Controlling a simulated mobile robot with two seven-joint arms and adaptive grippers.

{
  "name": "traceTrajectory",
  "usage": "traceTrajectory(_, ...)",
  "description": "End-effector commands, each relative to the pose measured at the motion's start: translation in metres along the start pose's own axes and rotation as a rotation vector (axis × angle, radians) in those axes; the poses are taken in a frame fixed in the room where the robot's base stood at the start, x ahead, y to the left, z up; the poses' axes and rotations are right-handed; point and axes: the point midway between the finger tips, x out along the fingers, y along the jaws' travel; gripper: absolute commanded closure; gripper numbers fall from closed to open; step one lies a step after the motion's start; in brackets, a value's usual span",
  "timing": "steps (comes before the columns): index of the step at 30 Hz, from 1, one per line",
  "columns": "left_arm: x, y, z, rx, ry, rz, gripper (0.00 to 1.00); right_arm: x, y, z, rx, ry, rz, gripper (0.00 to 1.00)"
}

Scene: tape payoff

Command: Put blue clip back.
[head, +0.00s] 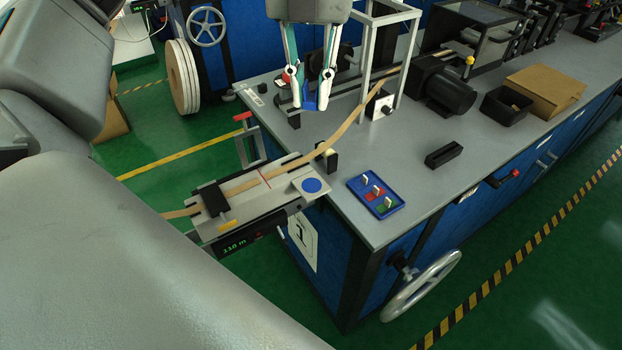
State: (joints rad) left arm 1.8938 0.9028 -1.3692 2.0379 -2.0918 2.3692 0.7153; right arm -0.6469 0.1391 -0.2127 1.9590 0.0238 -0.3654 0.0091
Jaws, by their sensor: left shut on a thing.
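My left gripper (310,95) hangs at the top centre over the back of the grey bench. Its fingers are closed on a small blue clip (310,104), partly hidden between the fingertips. A blue tray (394,211) lies flat on the bench, to the right of and nearer than the gripper. It shows a red patch and a green patch, with several small pale upright pieces. My right gripper is not in view.
A tan tape (347,123) runs from the splice plate (262,189) through a white frame (367,62). A black block (443,155) and motor (438,85) stand right.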

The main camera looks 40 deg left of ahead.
Motion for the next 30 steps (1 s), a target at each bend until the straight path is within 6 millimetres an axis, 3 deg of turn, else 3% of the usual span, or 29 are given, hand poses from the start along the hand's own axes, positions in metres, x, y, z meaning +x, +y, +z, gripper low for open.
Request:
traceTrajectory(6, 0.055, 0.001, -0.001, 0.002, 0.008, 0.003, 1.0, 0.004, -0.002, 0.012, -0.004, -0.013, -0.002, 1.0)
traceTrajectory(15, 0.124, 0.001, -0.001, 0.002, 0.006, 0.003, 1.0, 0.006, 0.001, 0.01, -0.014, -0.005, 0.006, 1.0)
traceTrajectory(30, 0.175, 0.001, -0.001, 0.003, 0.004, 0.002, 1.0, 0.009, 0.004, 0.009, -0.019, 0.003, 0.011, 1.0)
